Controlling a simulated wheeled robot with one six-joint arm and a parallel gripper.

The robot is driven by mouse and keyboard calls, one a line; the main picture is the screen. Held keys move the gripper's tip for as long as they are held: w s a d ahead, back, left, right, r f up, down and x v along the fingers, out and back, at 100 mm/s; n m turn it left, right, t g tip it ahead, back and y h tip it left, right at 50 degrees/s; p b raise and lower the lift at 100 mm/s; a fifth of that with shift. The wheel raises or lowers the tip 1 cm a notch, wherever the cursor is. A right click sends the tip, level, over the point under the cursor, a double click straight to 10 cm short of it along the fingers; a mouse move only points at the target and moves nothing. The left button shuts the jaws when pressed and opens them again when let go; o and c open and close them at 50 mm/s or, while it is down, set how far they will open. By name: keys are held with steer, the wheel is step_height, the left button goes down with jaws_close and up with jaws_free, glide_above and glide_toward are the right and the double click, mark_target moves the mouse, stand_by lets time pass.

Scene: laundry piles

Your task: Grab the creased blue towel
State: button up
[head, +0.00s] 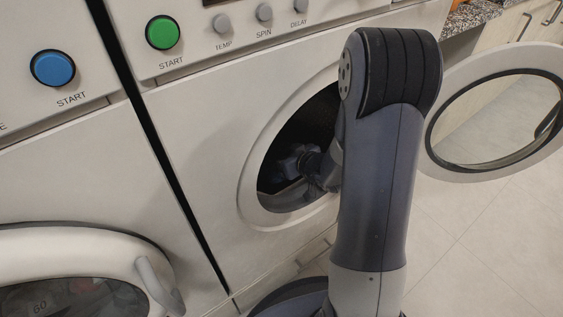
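The washing machine on the right has its round opening (252,200) uncovered, and its drum is dark inside. My arm reaches into this opening, and my gripper (288,166) is inside the drum, dark and small in the shade. Its fingers do not show clearly, so I cannot tell whether they are open or shut, or whether they hold anything. I cannot make out a creased blue towel. Much of the drum is in shadow, and my arm hides its right part.
The open round door (455,165) stands out to the right. A second machine with a closed door (90,240) stands at the left. A green start button (162,33) and a blue one (52,68) sit above. Tiled floor (480,245) is clear at the right.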

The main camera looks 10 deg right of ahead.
steer(key=c, duration=0.9)
